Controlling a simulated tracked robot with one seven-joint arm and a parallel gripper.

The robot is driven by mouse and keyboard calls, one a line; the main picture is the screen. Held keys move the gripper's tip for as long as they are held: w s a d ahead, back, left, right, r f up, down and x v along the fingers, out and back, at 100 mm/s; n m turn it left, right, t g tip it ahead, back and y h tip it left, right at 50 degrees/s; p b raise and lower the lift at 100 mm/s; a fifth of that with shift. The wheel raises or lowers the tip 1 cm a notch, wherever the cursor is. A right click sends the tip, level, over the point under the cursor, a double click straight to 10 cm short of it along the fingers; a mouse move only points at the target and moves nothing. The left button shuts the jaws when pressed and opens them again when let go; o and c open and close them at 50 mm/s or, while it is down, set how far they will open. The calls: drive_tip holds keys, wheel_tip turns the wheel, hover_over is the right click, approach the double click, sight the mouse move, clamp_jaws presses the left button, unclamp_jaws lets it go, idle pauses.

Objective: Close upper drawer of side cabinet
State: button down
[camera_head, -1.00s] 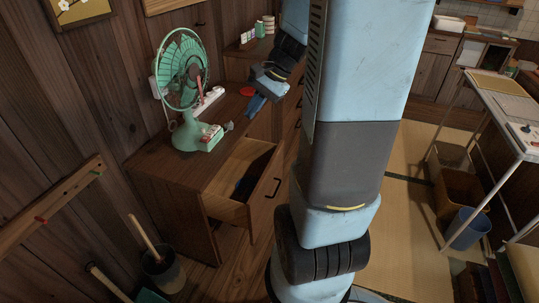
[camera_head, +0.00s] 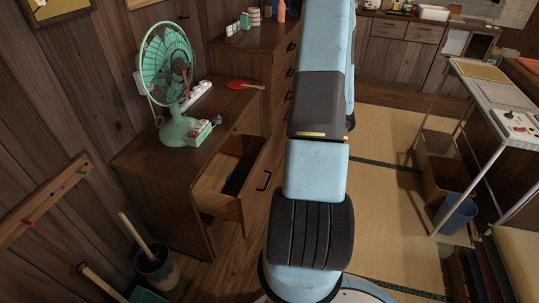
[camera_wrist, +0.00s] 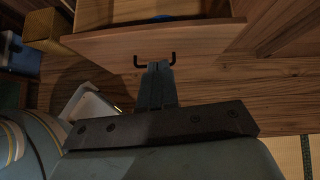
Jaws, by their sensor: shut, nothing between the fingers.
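The upper drawer (camera_head: 240,180) of the wooden side cabinet (camera_head: 160,198) stands pulled out in the head view, with something dark blue partly visible inside. Its front carries a black bar handle (camera_head: 263,181). In the wrist view the drawer front (camera_wrist: 100,43) spans the top, with its black handle (camera_wrist: 137,61) at the middle. My gripper (camera_wrist: 158,66) is shut and empty, its tips over the middle of the handle in the picture. I cannot tell whether they touch. The gripper does not show in the head view.
A green fan (camera_head: 178,85) and a red paddle-shaped item (camera_head: 243,85) are on the cabinet top. A bucket (camera_head: 157,268) stands on the floor to the left. A taller cabinet (camera_head: 245,55) adjoins behind. Tatami floor (camera_head: 385,210) is open to the right.

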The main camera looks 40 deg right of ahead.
wheel_tip(320, 180, down, 2)
drive_tip(key=d+m, duration=0.1)
approach(263, 157)
drive_tip(key=x, duration=0.4)
drive_tip(key=shift+s+a+f, duration=0.15)
drive_tip(key=shift+a+f, duration=0.15)
drive_tip(key=shift+f, duration=0.25)
drive_tip(key=shift+w+a, duration=0.4)
drive_tip(key=shift+w, duration=0.15)
